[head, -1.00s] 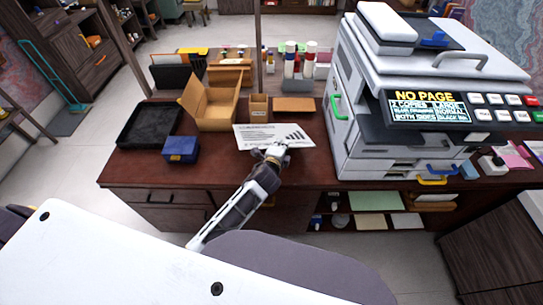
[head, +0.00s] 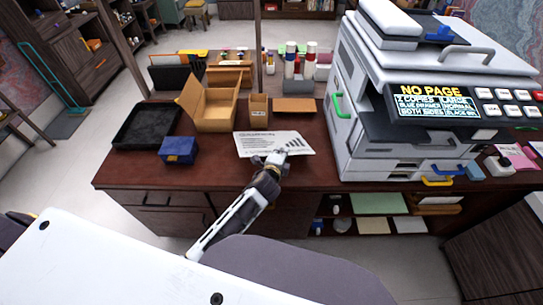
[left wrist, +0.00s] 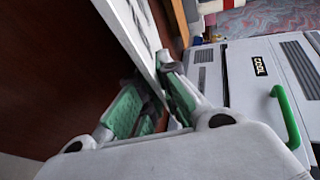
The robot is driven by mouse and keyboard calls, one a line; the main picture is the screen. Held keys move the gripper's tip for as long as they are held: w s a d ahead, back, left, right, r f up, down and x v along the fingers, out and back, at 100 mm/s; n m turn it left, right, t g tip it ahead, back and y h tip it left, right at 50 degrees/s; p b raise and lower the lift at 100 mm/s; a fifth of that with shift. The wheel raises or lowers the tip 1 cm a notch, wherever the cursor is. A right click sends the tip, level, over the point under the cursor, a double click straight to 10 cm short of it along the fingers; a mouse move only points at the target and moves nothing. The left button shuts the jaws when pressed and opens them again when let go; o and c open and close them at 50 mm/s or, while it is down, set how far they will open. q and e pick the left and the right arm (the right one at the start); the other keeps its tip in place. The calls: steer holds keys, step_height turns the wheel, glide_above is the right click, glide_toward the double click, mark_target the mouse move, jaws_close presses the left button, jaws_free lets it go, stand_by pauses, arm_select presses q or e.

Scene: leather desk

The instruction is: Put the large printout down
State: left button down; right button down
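The large printout (head: 262,142), a white sheet with text and a dark bar chart, lies flat at or just above the desk top, left of the printer. My left gripper (head: 271,160) is at its near edge. In the left wrist view the sheet (left wrist: 133,28) runs edge-on between the converging green-padded fingers of the left gripper (left wrist: 155,90), which look closed on it. I cannot tell whether the sheet's whole underside touches the desk (head: 215,180). My right gripper is not in view.
The printer (head: 365,125), its screen reading "NO PAGE", stands right of the sheet. Behind the sheet are a small brown box (head: 259,107) and a flat brown box (head: 293,105). An open carton (head: 215,115), blue box (head: 179,150) and black tray (head: 146,126) are left. The desk front is clear.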

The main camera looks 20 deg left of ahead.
arm_select(q)
steer(key=c, duration=1.8)
jaws_free()
steer(key=p+v, duration=0.4)
steer(key=v, duration=0.4)
